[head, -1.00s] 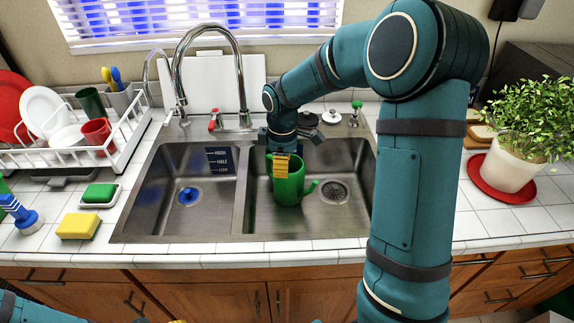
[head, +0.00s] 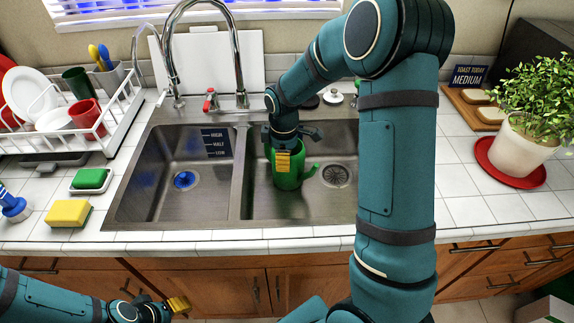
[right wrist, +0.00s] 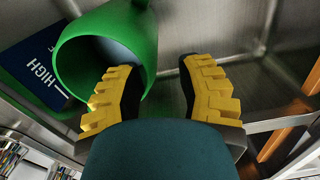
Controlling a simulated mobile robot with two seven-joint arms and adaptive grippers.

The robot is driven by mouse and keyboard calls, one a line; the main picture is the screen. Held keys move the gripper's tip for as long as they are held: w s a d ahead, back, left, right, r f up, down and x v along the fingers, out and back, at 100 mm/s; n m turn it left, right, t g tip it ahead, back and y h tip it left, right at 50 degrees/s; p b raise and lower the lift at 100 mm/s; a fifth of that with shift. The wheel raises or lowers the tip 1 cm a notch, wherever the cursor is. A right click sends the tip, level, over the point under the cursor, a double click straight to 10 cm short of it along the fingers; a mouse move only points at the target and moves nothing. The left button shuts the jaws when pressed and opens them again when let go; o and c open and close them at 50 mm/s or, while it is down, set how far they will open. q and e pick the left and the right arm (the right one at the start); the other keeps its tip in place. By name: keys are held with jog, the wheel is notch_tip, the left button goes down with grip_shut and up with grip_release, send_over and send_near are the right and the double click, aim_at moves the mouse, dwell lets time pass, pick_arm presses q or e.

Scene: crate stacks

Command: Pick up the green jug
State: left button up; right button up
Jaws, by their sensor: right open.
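The green jug (head: 291,178) stands in the right basin of the sink, its spout pointing right. My right gripper (head: 283,158) reaches down over it, with a yellow fingertip in front of the jug's upper part. In the right wrist view the gripper (right wrist: 158,68) is open. One finger overlaps the mouth of the jug (right wrist: 70,60) and the other is to its right, clear of it; I cannot tell whether either touches. My left gripper (head: 178,305) is low at the left, away from the sink, and its opening is unclear.
The sink divider (head: 240,185) lies left of the jug, and the faucet (head: 240,75) rises behind. A dish rack (head: 125,130) and sponges (head: 68,213) are left. A potted plant (head: 515,150) is right.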

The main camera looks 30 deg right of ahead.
jog(key=f, duration=0.1)
jog(key=f+b, duration=0.1)
jog(key=f, duration=0.1)
jog(key=d+f, duration=0.1)
jog(key=f, duration=0.1)
jog(key=shift+w, duration=0.1)
jog(key=shift+c, duration=0.3)
grip_shut()
